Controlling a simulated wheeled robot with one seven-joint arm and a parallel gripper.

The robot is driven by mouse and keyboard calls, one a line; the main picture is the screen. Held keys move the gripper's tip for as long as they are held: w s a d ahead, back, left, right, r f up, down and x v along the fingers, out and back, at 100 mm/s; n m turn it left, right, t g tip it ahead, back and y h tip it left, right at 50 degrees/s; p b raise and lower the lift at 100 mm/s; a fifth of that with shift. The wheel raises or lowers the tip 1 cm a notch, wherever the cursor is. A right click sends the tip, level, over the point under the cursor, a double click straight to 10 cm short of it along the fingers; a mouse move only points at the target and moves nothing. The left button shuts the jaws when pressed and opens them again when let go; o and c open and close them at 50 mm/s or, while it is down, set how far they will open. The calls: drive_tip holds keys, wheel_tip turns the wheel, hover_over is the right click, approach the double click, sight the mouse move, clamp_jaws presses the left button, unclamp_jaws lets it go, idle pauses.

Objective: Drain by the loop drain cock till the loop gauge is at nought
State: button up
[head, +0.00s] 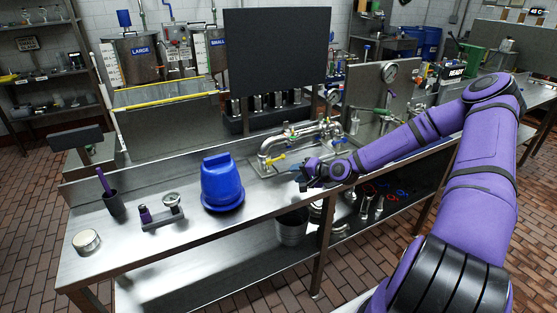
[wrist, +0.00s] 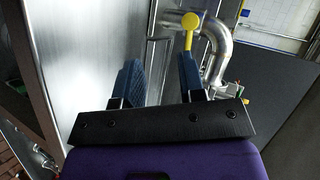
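The steel pipe loop (head: 300,137) stands on the bench's back half, with small coloured handles along it. A yellow lever (head: 274,158) sits at its lower left end; no label shows whether it is the drain cock. A small gauge (head: 332,97) rises at the loop's right end; its reading is too small to tell. My gripper (head: 298,173) is low over the bench, just right of the yellow lever. In the wrist view my gripper (wrist: 160,68) has its blue fingers apart with nothing between them. The yellow lever (wrist: 189,32) lies just past the right fingertip; contact is unclear.
A blue bucket-like vessel (head: 222,182) stands on the bench left of my gripper. A larger gauge (head: 389,72) is on a panel behind my arm. A dark board (head: 278,50) stands behind the loop. A steel bucket (head: 292,226) is on the lower shelf.

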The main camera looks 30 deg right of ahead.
sight(278, 159)
drive_tip(key=w+d+r+m+t, duration=0.2)
drive_tip(key=shift+w+d+t, duration=0.2)
drive_tip(key=shift+t, duration=0.1)
drive_tip(key=x, duration=1)
drive_tip(key=shift+w+f, duration=0.1)
drive_tip(key=shift+w, duration=0.2)
drive_tip(key=shift+a, duration=0.1)
drive_tip(key=shift+c, duration=0.5)
clamp_jaws()
